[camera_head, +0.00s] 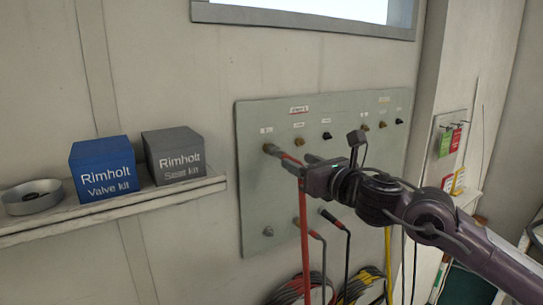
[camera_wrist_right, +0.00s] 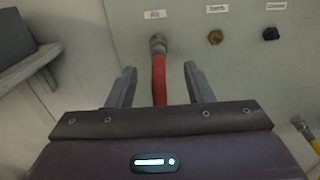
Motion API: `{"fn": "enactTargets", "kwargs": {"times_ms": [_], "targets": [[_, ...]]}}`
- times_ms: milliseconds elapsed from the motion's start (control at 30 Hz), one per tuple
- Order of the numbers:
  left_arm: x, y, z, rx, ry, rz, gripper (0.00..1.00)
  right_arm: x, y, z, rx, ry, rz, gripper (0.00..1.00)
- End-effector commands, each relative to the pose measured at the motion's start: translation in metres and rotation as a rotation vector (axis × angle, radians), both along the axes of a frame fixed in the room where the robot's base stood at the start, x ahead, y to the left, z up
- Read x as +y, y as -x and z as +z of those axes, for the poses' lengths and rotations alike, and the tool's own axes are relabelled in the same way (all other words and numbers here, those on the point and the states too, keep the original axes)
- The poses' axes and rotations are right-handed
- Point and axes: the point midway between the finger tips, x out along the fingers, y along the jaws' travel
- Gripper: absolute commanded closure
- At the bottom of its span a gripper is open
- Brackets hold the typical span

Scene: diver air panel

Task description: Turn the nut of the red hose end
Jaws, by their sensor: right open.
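The grey metal nut of the red hose end sits on the left port of the panel's upper row, in the head view (camera_head: 268,149) and the right wrist view (camera_wrist_right: 158,44). The red hose (camera_head: 304,240) runs out from the nut and hangs down in front of the panel. My right gripper (camera_head: 297,159) is open in front of the nut. In the right wrist view its two fingers (camera_wrist_right: 160,72) stand on either side of the red hose, short of the nut, with gaps on both sides. My left gripper is out of view.
The grey panel (camera_head: 255,195) carries a brass port (camera_wrist_right: 215,37) and a black port (camera_wrist_right: 270,34) right of the nut. Other hoses hang below, including a yellow one (camera_head: 388,262). A shelf (camera_head: 110,212) at left holds a blue box (camera_head: 101,167), a grey box (camera_head: 174,155) and a round dish (camera_head: 33,197).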

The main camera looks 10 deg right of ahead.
Motion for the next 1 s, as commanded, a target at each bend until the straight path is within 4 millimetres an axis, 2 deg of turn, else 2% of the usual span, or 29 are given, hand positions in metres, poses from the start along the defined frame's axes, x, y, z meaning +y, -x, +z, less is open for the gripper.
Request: {"fn": "enactTargets", "kwargs": {"times_ms": [200,500,867,1000], "targets": [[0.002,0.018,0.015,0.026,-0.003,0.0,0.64,0.012,-0.025,0.005,0.002,-0.001,0.003,0.53],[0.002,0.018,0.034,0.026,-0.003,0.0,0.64,0.027,-0.064,0.004,0.0,-0.002,0.002,0.53],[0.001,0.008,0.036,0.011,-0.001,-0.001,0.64,0.03,-0.071,0.001,-0.001,-0.001,0.001,0.53],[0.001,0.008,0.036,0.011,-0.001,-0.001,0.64,0.03,-0.071,0.001,-0.001,-0.001,0.001,0.69]]}}
